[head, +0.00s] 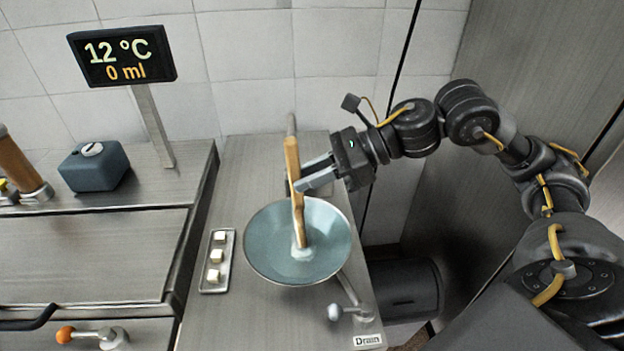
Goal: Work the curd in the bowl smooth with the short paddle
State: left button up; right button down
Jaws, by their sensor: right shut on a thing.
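A blue-grey bowl (265,250) stands on the steel counter. A small pale patch of curd (302,254) lies at its middle. The wooden short paddle (293,160) is nearly upright, with its lower end in the bowl at the curd. My right gripper (297,186) is shut on the paddle's shaft, above the bowl's far rim. How smooth the curd is cannot be told at this size. My left gripper is not in view.
A narrow tray (231,240) with pale cubes lies left of the bowl. A drain lever (335,312) sits at the front right. A display (122,56) reads 12 °C and 0 ml. A dark blue container (94,167) stands at the left on a steel unit.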

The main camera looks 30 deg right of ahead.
jog(key=shift+s+f, duration=0.1)
jog(key=shift+s, duration=0.05)
jog(key=shift+s+a, duration=0.35)
jog(key=shift+s, duration=0.45)
jog(key=shift+w, duration=0.1)
jog(key=shift+w+d+b, duration=0.3)
jog(key=shift+w+b, duration=0.2)
jog(key=shift+w, duration=0.05)
jog(key=shift+s, duration=0.1)
jog(key=shift+s+a+r, duration=0.1)
jog(key=shift+s+a, duration=0.1)
jog(key=shift+s, duration=0.25)
jog(key=shift+s+a+r, duration=0.1)
jog(key=shift+s+a, duration=0.1)
jog(key=shift+s, duration=0.2)
